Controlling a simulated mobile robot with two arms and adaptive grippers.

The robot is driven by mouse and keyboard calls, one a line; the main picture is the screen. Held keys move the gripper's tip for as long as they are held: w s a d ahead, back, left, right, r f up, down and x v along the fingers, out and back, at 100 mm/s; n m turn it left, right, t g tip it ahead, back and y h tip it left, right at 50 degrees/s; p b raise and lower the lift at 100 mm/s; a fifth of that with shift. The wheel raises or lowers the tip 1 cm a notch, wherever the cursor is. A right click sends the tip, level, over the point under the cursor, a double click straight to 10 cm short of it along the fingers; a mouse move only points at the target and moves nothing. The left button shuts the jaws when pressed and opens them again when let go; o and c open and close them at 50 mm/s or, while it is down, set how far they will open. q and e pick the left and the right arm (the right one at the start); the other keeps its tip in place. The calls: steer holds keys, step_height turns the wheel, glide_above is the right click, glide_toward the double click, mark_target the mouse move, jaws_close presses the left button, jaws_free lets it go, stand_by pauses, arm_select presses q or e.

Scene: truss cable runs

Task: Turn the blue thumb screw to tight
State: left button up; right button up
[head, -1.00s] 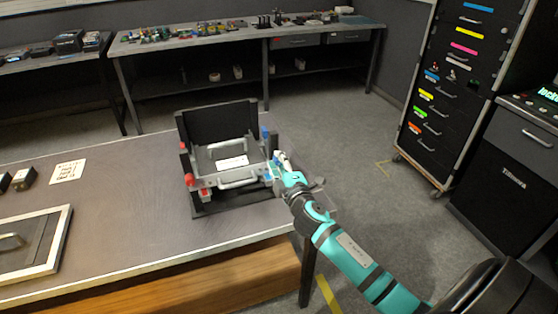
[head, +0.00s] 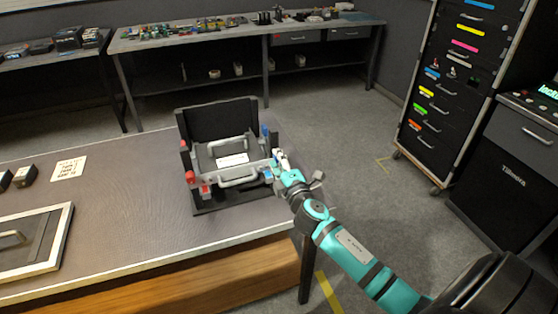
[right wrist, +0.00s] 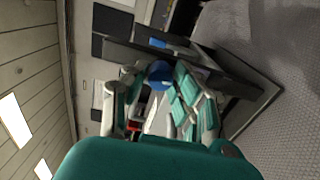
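A black fixture (head: 222,120) with a tall back panel stands on the near table. It holds a grey unit with handles. Red screws (head: 190,177) are on its left side. A blue thumb screw (right wrist: 160,73) sits between the fingertips of my right gripper (right wrist: 155,82) in the right wrist view, and the fingers appear closed on it. In the head view my right gripper (head: 277,168) is at the fixture's front right corner and covers this screw. Another blue screw (head: 265,130) stands farther back on the right side. My left gripper is not in view.
A framed panel (head: 35,240) with a handle, a paper note (head: 68,168) and small dark blocks (head: 25,177) lie to the left on the table. The table's right edge is close to the fixture. A drawer cabinet (head: 455,90) stands at the right.

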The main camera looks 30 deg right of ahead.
steer(key=o, duration=0.3)
steer(key=shift+s, duration=0.1)
steer(key=v, duration=1.1)
steer(key=shift+s+a, duration=0.2)
steer(key=shift+s, duration=0.2)
steer(key=s+a+f+m+g+y, duration=0.1)
steer(key=s+f+m+g, duration=0.2)
steer(key=f, duration=0.9)
steer(key=s+a+f+m+g, duration=0.1)
steer(key=s+f+g, duration=0.3)
steer(key=f, duration=0.9)
steer(key=s+a+f+m+g+y, duration=0.1)
steer(key=s+f+m+g, duration=0.2)
steer(key=f, duration=0.9)
steer(key=s+a+f+m+g, duration=0.2)
steer(key=s+f, duration=0.4)
steer(key=s, duration=0.4)
steer(key=s+a+f+m+g+y, duration=0.1)
steer(key=s+a+f+m+g, duration=0.1)
steer(key=s+f, duration=0.4)
steer(key=s+a+f+m+g+y, duration=0.1)
steer(key=s+a+f, duration=0.3)
steer(key=s, duration=1.1)
step_height(320, 180, down, 2)
steer(key=shift+f+m+g, duration=0.25)
steer(key=shift+m+g, duration=0.35)
steer(key=shift+g, duration=0.2)
